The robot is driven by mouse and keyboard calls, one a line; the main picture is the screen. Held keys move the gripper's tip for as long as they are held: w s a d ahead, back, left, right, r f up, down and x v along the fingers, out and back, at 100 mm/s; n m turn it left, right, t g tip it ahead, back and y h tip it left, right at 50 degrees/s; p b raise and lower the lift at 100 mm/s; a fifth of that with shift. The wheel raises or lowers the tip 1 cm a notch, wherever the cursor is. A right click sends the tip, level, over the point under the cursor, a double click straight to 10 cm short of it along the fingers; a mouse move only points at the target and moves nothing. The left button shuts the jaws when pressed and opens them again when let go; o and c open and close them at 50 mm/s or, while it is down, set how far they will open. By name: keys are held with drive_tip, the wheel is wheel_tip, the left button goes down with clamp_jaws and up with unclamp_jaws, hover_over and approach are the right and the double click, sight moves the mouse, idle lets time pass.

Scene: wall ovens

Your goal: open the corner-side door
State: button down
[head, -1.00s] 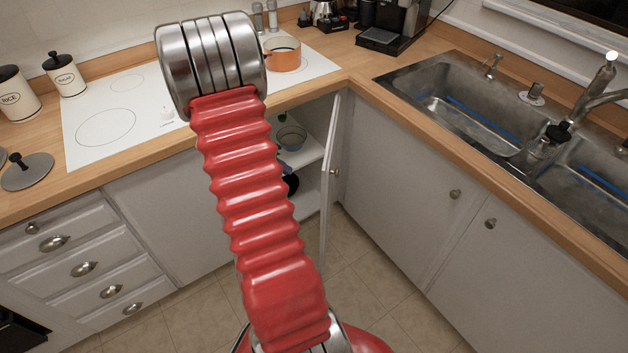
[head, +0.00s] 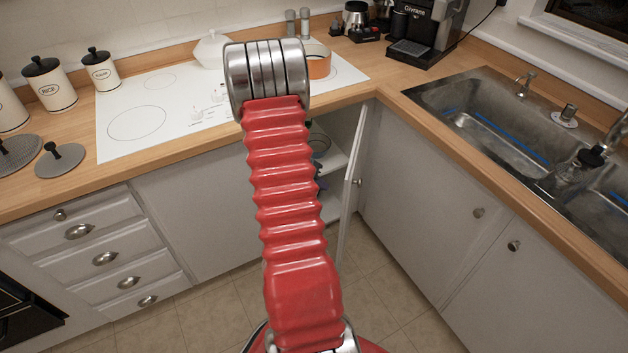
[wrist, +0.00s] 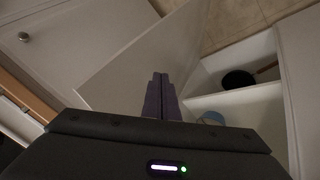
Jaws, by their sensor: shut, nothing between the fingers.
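The corner-side door (head: 352,185) stands open at the inner corner, swung out from the cabinet under the stove counter. Its small round knob (head: 357,182) is on the face turned toward the sink cabinets. In the wrist view the door panel (wrist: 125,65) is a pale slab left of and behind my gripper (wrist: 161,78). The fingers are together and empty, between the door and the open cabinet. I cannot tell whether they touch the door. In the head view my arm hides my gripper and part of the opening.
Inside the cabinet are white shelves (wrist: 240,103), a dark pan (wrist: 238,79) and a blue bowl (wrist: 212,118). The sink cabinets (head: 420,195) stand close to the door's right. An orange pot (head: 318,62) is on the white hob (head: 125,140). Tiled floor (head: 385,290) lies clear below.

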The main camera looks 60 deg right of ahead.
drive_tip(key=s, duration=0.1)
drive_tip(key=s+d+f, duration=0.1)
drive_tip(key=s, duration=0.2)
drive_tip(key=shift+s+d+f, duration=0.2)
drive_tip(key=shift+s+d, duration=0.15)
drive_tip(key=shift+d, duration=0.05)
